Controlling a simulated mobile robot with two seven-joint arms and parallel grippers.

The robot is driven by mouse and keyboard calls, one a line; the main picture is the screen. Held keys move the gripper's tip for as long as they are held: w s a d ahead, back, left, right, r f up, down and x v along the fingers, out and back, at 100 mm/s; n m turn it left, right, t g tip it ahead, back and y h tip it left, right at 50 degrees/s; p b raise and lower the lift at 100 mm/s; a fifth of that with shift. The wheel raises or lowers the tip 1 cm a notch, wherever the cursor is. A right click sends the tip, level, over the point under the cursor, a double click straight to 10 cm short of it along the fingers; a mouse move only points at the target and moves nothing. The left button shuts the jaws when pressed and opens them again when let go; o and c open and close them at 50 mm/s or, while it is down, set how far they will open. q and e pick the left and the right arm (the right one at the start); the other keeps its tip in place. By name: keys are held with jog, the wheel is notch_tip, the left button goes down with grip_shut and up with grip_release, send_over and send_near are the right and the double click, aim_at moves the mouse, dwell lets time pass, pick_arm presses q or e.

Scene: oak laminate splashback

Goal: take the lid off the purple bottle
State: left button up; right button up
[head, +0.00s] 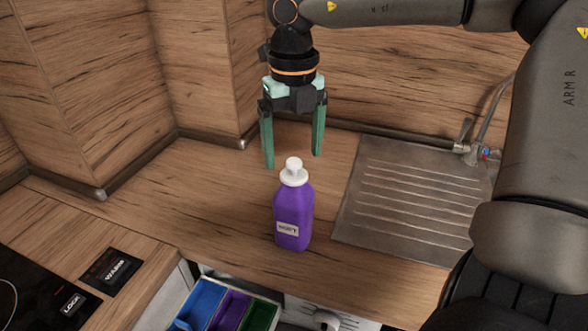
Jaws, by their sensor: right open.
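The purple bottle (293,211) stands upright on the wooden counter, with a pale label on its lower front. Its white lid (293,171) sits on top of the bottle. My right gripper (292,160) points down with its two green fingers apart. In the picture the fingertips are just above and to either side of the lid, with nothing between them. I cannot tell from this one view how far behind or above the lid they are. My left gripper does not show.
A ribbed metal drainboard (400,201) lies right of the bottle, with a tap (472,149) at its far right. A black hob (38,296) is at lower left. An open drawer with coloured bins (228,308) is below the counter edge. The counter left of the bottle is clear.

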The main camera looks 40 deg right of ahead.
aim_at(294, 160)
jog(key=shift+f, duration=1.55)
jog(key=shift+c, duration=0.2)
jog(key=shift+d, duration=0.1)
jog(key=c, duration=1.4)
